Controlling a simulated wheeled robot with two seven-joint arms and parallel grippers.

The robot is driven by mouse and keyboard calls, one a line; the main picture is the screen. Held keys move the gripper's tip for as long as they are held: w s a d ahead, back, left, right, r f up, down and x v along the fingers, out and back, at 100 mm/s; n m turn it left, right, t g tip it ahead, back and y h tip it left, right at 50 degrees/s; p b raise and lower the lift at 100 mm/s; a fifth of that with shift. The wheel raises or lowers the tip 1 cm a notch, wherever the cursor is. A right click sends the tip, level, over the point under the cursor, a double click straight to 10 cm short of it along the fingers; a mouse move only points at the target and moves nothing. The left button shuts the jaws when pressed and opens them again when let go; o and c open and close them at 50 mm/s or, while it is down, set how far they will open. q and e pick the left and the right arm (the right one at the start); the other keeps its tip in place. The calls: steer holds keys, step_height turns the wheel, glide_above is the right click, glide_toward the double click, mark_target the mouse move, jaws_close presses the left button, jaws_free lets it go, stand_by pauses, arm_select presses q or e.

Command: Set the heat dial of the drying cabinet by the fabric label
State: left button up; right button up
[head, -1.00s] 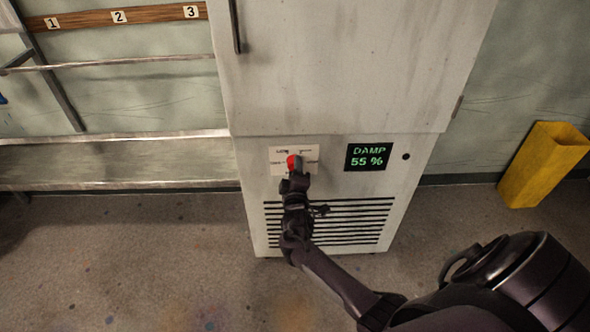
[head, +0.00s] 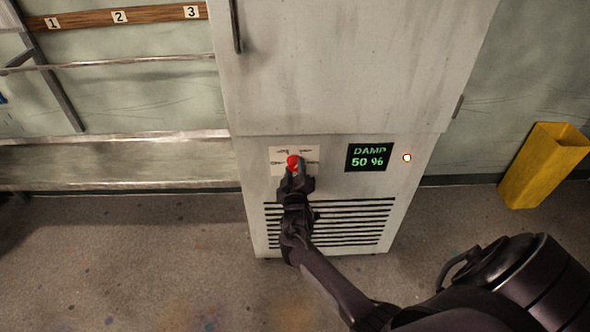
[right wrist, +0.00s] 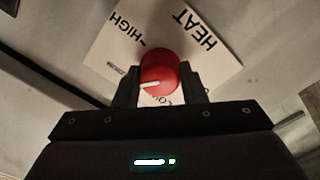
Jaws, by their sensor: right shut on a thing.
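The drying cabinet (head: 345,70) stands in the middle of the head view. Its red heat dial (head: 292,161) sits on a pale printed plate (head: 312,154) low on the front. My right gripper (head: 297,170) is shut on the dial, with a finger on either side. In the right wrist view, the dial (right wrist: 160,66) has a white mark toward the left of the picture; "HEAT" and "HIGH" read on the plate (right wrist: 220,62), and other words are partly hidden. A display (head: 369,157) reads "DAMP 50 %". A small lamp (head: 407,157) beside it is lit white. No fabric label shows. My left gripper is out of view.
A metal shelf rack (head: 120,160) stands at left, below a wooden strip (head: 85,19) numbered 1, 2, 3. A yellow bin (head: 541,165) stands on the floor at right. Dark vent slots (head: 350,225) lie below the dial. The floor (head: 130,260) in front is mostly clear.

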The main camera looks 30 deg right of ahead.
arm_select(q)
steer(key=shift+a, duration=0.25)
arm_select(e)
steer(key=shift+f, duration=0.1)
steer(key=o, duration=1)
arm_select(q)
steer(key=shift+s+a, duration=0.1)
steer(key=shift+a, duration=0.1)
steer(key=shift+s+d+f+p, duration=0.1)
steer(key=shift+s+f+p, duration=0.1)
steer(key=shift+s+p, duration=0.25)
arm_select(e)
steer(key=v, duration=0.7)
steer(key=shift+s+a, duration=0.2)
steer(key=shift+s, duration=0.2)
